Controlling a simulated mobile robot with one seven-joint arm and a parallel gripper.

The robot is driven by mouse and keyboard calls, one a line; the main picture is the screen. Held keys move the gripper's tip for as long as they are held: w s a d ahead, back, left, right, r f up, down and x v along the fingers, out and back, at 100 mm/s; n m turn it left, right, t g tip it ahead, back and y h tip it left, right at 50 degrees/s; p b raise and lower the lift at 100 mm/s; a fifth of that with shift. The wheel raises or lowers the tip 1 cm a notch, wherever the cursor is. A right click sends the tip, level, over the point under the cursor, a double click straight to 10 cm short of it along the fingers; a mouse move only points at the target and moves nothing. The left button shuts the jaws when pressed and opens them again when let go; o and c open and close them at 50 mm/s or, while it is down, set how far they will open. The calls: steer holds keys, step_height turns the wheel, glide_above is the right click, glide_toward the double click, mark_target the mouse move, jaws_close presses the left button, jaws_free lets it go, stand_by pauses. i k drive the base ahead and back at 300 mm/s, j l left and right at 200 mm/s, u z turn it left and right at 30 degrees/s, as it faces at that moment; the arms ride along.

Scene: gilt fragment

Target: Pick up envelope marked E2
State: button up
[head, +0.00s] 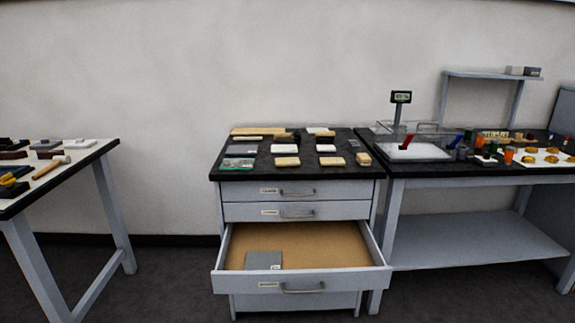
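An open drawer (333,252) of the middle cabinet holds one flat grey item (263,260) with a small white label at its lower right corner. The label is too small to read. Several small tan and white packets, such as a tan one (286,161), lie in rows on the dark cabinet top (304,173). No E2 marking is readable on any of them, so I cannot tell which is the envelope. My gripper is not in view.
The drawer juts forward below two shut drawers (297,190). A left table (88,160) holds tools, including a hammer (50,168). A right bench (455,168) holds a clear-walled tray, a small display and coloured items. Floor (170,280) is clear between the left table and cabinet.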

mark_target(283, 162)
steer(key=i+j, duration=1.3)
steer(key=i, duration=0.2)
steer(key=i+j+z, duration=0.15)
steer(key=i+j, duration=0.6)
steer(key=j+z, duration=0.1)
steer(key=z, duration=0.95)
steer(key=i+j, duration=0.05)
